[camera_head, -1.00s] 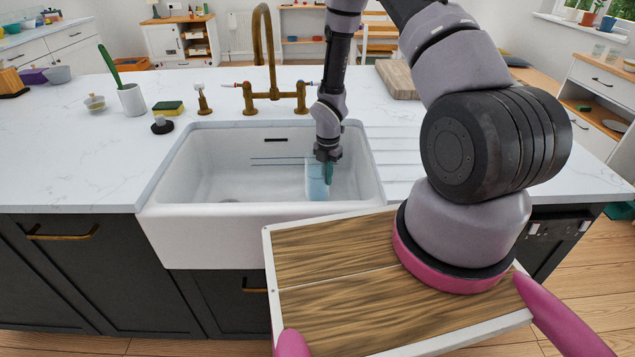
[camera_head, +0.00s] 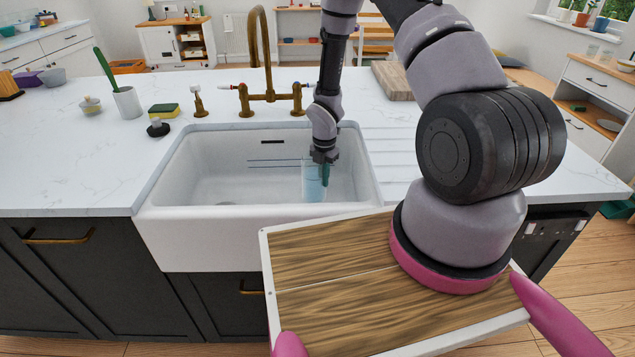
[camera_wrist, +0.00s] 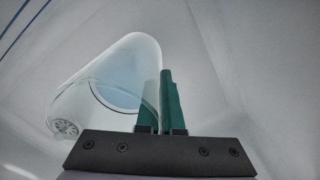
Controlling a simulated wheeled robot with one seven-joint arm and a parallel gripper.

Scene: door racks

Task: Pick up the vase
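The vase (camera_head: 312,183) is a clear, pale blue glass cylinder inside the white sink, near its right side. It looks about upright in the head view. In the wrist view the vase (camera_wrist: 125,75) fills the left and middle, with its round opening showing. My gripper (camera_head: 325,176) points down at the vase's right side. In the wrist view the green fingers of my gripper (camera_wrist: 160,100) are close together at the vase's right wall and look shut on that wall. The left finger is partly hidden by the glass. Whether the base touches the sink floor is unclear.
The white sink (camera_head: 160,225) surrounds the vase, with its right wall close by. A brass tap (camera_head: 262,95) stands behind it. A sponge (camera_head: 164,110), a white pot with a green brush (camera_head: 127,102) and a wooden board (camera_head: 391,80) are on the counter (camera_head: 60,150).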

